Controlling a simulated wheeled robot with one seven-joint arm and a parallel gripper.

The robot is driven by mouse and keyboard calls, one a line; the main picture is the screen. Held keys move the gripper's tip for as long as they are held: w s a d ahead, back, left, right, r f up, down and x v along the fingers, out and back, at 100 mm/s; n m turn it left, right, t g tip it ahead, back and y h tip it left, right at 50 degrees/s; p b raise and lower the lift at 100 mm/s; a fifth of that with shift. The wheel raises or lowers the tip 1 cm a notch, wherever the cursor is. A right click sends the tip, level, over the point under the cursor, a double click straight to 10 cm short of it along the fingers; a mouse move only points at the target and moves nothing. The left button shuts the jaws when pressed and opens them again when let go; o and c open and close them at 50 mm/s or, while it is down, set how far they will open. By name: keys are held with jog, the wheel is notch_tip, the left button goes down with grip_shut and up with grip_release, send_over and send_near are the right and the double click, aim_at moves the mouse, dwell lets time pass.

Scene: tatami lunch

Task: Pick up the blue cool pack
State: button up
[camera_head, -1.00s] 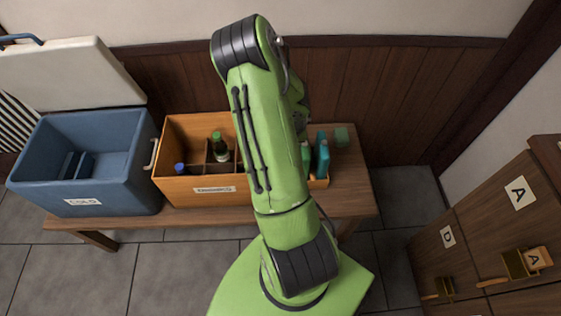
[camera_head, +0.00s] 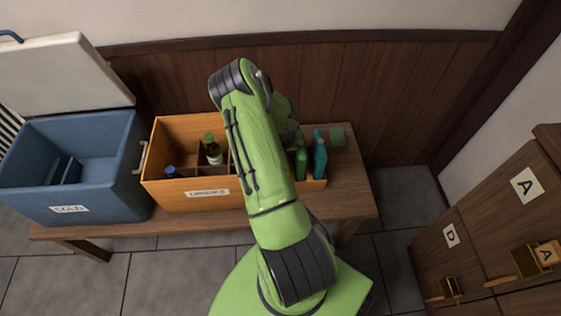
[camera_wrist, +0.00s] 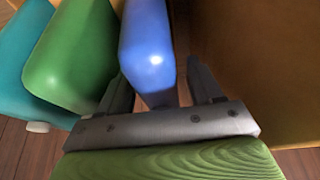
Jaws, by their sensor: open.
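The blue cool pack (camera_wrist: 147,45) stands at the top middle of the wrist view, smooth and rounded. My gripper (camera_wrist: 158,78) is open, with one finger at the pack's left side and the other to its right. The pack's near end lies between the fingers, with a gap on the right; I cannot tell whether the left finger touches it. In the head view my arm hides the blue pack and the gripper.
A green pack (camera_wrist: 75,55) and a teal pack (camera_wrist: 18,60) stand close on the left. The orange wooden crate (camera_head: 170,200) holds bottles. The blue cold box (camera_head: 100,190) stands open at left.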

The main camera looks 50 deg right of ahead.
jog(key=shift+f+b, duration=0.25)
jog(key=shift+b, duration=0.15)
dwell(0.3)
grip_shut()
